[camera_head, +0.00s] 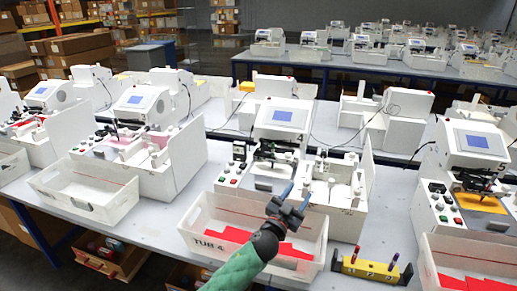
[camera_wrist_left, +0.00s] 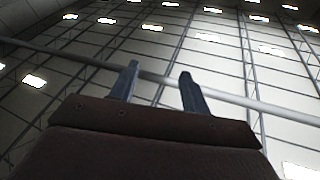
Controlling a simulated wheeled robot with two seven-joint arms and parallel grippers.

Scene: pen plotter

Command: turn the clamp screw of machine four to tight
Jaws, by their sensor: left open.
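Machine four (camera_head: 284,118) is a white plotter with a blue screen and a small "4" on its front, in the middle of the head view. A dark pen carriage (camera_head: 272,152) sits below its screen, and coloured buttons are at its left. I cannot make out the clamp screw for certain at this size. My left gripper (camera_head: 297,190) is open and empty, fingers pointing up, in front of the machine and over its tub. In the left wrist view its two fingers (camera_wrist_left: 160,85) stand apart with only the ceiling behind them. My right gripper is out of view.
A white tub marked "TUB 4" (camera_head: 215,246) with red sheets stands below my left gripper. A yellow pen holder (camera_head: 370,268) is to its right. Similar machines stand left (camera_head: 140,103) and right (camera_head: 477,140), with an empty-looking tub (camera_head: 85,190) at left.

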